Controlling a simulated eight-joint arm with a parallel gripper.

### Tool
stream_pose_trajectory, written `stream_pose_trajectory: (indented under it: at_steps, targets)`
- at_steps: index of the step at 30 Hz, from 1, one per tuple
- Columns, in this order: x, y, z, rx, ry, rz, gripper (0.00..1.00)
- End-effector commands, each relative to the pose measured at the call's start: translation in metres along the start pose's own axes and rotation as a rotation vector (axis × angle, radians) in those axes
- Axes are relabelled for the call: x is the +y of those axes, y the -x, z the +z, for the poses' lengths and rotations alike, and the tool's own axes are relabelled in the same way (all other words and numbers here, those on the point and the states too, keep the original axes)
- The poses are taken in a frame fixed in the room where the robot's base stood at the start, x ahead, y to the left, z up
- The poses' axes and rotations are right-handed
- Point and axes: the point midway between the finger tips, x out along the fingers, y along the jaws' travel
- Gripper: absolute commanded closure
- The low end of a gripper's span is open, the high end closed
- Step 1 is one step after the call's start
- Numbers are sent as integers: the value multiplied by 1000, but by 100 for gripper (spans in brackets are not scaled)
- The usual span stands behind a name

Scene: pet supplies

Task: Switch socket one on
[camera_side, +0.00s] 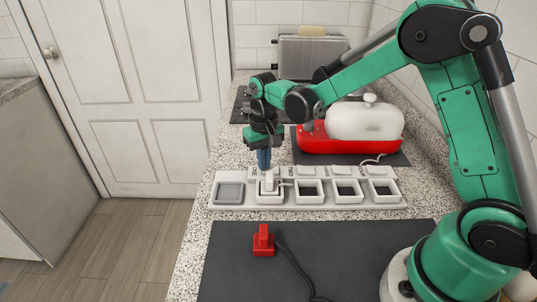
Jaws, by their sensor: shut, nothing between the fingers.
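A light grey socket strip (306,206) lies across the speckled counter. It has a grey square panel (229,193) at its left end, then a row of square sockets with small white switches behind them. The leftmost socket (270,199) holds a white plug (270,182); the others look empty. My gripper (264,168) points down with its blue fingers shut and empty. Its tips are just behind the white plug, at the switch place of that socket. The fingers and plug hide that switch, so I cannot tell its position or whether they touch.
A red plug (263,241) with a dark cable lies on the dark front mat (350,260). A red appliance with a white tank (365,120) stands on another mat behind the strip. A metal toaster (310,56) is at the back. The counter's left edge is close to the strip.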

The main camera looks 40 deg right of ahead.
Motion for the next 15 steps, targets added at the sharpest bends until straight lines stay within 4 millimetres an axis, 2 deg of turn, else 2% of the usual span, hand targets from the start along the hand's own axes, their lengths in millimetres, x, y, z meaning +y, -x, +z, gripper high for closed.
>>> stream_pose_trajectory:
  at_steps: [8,15]
  targets:
    - [0,-1,0,0,0,0,100]
    - [0,19,0,0,0,0,100]
